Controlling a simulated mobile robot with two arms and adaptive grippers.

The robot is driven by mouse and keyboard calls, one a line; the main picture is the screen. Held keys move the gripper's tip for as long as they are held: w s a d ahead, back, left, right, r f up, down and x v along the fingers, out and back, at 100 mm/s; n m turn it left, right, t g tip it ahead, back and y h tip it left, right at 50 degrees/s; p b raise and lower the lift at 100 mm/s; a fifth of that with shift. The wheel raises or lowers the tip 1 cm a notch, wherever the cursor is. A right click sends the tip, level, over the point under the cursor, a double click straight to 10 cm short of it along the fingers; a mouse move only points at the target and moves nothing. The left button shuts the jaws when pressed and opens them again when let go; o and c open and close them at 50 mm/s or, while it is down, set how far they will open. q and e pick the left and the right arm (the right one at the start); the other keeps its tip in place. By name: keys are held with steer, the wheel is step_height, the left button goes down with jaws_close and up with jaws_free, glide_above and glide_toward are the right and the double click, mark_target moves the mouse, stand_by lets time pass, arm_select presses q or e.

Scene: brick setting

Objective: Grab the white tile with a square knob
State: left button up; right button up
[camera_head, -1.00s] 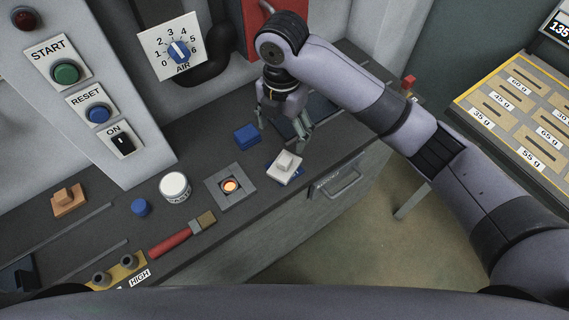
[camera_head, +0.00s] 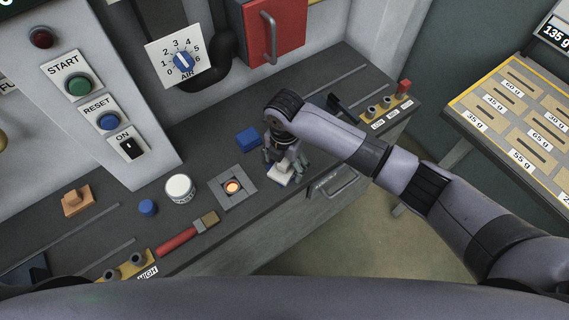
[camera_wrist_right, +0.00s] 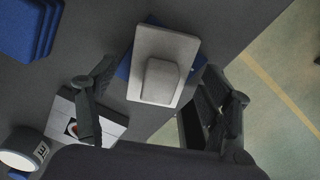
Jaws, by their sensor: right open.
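The white tile (camera_head: 279,176) lies near the front edge of the dark bench, right of the glowing square plate. In the right wrist view the white tile (camera_wrist_right: 150,45) has a raised square knob (camera_wrist_right: 160,82) and rests over a blue piece (camera_wrist_right: 125,66). My right gripper (camera_head: 285,160) is just above the tile and partly hides it. In the wrist view the right gripper's fingers (camera_wrist_right: 150,105) are spread, one on each side of the tile, with nothing held. My left gripper is not in view.
A blue block (camera_head: 248,138) sits behind the tile. A drawer handle (camera_head: 338,182) is on the bench front below.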

steer(key=shift+f, duration=0.1)
steer(key=shift+c, duration=0.3)
steer(key=c, duration=1.2)
steer(key=shift+c, duration=0.8)
